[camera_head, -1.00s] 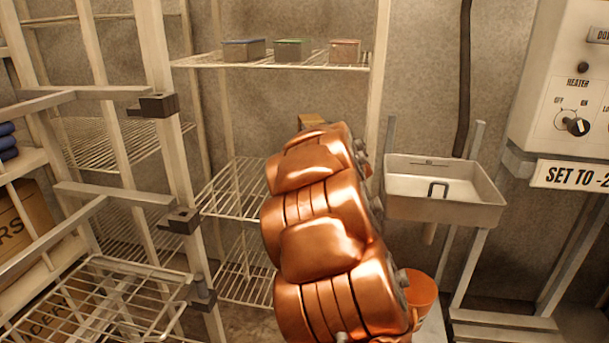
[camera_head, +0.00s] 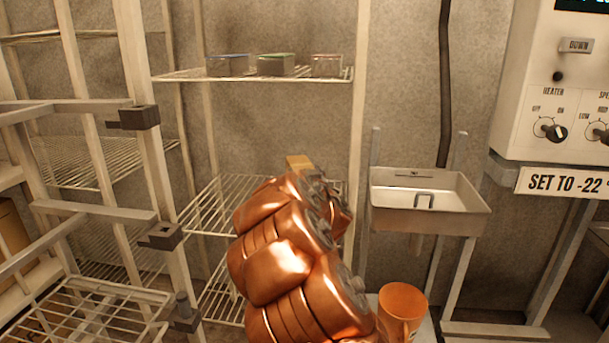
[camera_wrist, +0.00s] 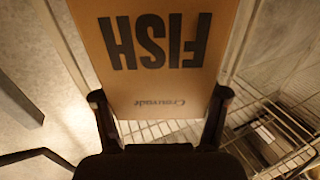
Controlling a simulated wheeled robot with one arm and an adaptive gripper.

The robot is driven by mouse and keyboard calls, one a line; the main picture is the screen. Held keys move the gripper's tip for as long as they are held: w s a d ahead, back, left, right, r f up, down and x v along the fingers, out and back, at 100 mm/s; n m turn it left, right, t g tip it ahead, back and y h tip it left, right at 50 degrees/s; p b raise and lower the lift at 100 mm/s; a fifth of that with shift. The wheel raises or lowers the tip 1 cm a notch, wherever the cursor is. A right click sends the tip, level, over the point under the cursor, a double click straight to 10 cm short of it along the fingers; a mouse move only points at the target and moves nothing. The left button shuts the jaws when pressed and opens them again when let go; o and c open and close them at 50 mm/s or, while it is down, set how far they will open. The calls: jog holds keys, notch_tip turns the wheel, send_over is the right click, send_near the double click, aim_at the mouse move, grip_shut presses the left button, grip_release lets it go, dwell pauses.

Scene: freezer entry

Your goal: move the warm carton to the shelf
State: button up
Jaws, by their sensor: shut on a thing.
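A brown cardboard carton (camera_wrist: 157,55) marked FISH fills the upper middle of the wrist view. My gripper (camera_wrist: 160,112) is shut on it, with one dark finger at each side. In the head view only a small tan corner of the carton (camera_head: 299,161) shows above my copper arm, which hides the rest and the gripper. A wire shelf (camera_head: 210,207) of the rack lies behind and left of the arm. White wire shelving also shows below the carton in the wrist view (camera_wrist: 160,130). I cannot tell whether the carton touches it.
The upper shelf (camera_head: 190,76) holds three small boxes (camera_head: 275,64). A metal basin (camera_head: 430,200) stands right of the rack, and an orange bucket (camera_head: 403,305) is below it. A control panel (camera_head: 550,90) is at the right. A pale frame (camera_head: 150,160) stands at the left.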

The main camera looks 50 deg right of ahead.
jog(key=o, duration=1.8)
jog(key=shift+r, duration=0.15)
jog(key=shift+b+v, duration=0.3)
jog(key=shift+v, duration=5.75)
